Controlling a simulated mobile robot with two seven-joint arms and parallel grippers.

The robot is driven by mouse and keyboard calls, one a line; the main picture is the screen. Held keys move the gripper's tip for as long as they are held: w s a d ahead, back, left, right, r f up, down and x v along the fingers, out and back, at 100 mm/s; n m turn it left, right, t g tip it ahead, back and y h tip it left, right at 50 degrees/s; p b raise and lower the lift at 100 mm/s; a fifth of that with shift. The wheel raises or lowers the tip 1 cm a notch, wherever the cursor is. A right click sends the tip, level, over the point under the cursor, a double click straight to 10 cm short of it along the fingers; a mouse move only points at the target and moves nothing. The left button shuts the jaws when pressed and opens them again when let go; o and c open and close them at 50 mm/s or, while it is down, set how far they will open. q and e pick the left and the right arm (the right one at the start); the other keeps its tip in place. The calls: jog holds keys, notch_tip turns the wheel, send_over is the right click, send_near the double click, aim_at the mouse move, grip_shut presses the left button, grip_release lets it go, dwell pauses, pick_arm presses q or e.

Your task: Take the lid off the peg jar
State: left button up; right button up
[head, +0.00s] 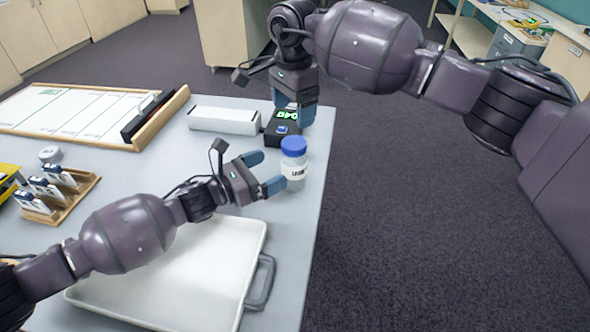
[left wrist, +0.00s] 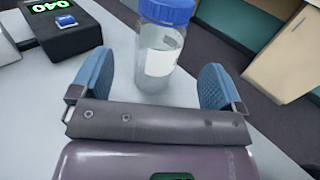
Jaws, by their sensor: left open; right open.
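The peg jar (head: 294,172) is a clear jar with a white label, upright near the table's right edge. Its blue lid (head: 293,146) is on top. The jar also shows in the left wrist view (left wrist: 157,62), with the lid (left wrist: 167,10) partly cut off by the top edge. My left gripper (head: 264,171) is open just left of the jar. In the left wrist view its blue fingertips (left wrist: 157,84) stand wide on either side of the jar, apart from it. My right gripper (head: 294,108) is open above and behind the jar, its fingers partly overlapping in view.
A black device with a green display (head: 283,129) stands just behind the jar, beside a long white box (head: 224,120). A white tray (head: 240,228) lies in front. A wooden rack (head: 62,208) and a whiteboard (head: 60,112) are at left. The table's right edge is close to the jar.

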aim_at(283, 163)
pick_arm(q)
jog(key=x, duration=0.7)
jog(key=shift+w+d+f, duration=0.1)
jog(key=shift+w+d, duration=0.05)
jog(key=shift+d, duration=0.1)
pick_arm(e)
jog(key=shift+f, duration=0.15)
